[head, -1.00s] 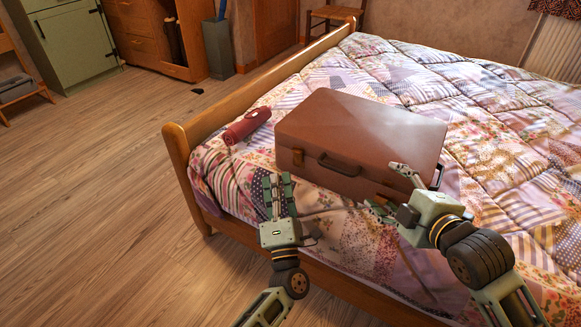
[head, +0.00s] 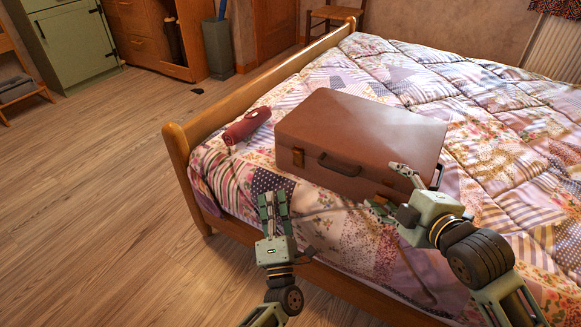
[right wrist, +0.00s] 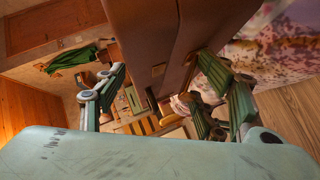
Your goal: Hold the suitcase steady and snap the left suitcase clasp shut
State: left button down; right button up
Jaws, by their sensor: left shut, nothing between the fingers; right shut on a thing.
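The brown suitcase (head: 365,128) lies flat and closed on the bed, its dark handle (head: 339,164) facing my arms. The left clasp (head: 298,157) is a small tan-brown piece on the front face, left of the handle; I cannot tell whether it is snapped shut. My left gripper (head: 273,197) is shut and empty, in front of the clasp and apart from the suitcase. My right gripper (head: 384,186) is shut on the suitcase at its front right. In the right wrist view, the suitcase (right wrist: 165,45) passes between the fingers. The right part of the front is hidden by this gripper.
A rolled red item (head: 247,126) lies on the quilt left of the suitcase. The wooden bed frame (head: 178,150) rises at the left, and its rail runs below my grippers. The quilt (head: 490,110) behind and right of the suitcase is clear.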

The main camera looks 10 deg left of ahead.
jog(key=o, duration=2.2)
jog(key=shift+d+f, duration=0.15)
jog(key=shift+c, duration=0.2)
